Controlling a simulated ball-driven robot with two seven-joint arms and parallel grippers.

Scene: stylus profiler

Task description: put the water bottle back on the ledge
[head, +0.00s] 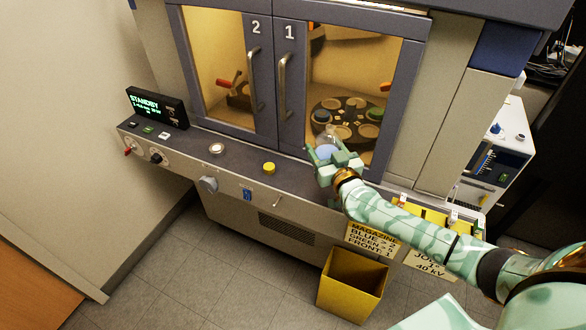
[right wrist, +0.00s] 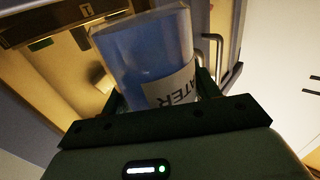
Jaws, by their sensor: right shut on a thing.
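The water bottle (right wrist: 145,55) is clear with blue content and a white label with dark letters reading partly "ATER". It fills the middle of the right wrist view, between the fingers of my right gripper (right wrist: 155,92). In the head view my right gripper (head: 335,160) is shut on the bottle (head: 325,151), in front of door 1, at the right part of the ledge (head: 240,162). The fingers hide much of the bottle, and I cannot tell whether its base touches the ledge. My left gripper is not in view.
Doors 1 and 2, with upright handles (head: 282,85), stand behind the ledge. A yellow button (head: 269,168), a round white-topped knob (head: 217,148) and a standby display (head: 155,107) are on the console. A yellow bin (head: 351,285) stands on the floor below.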

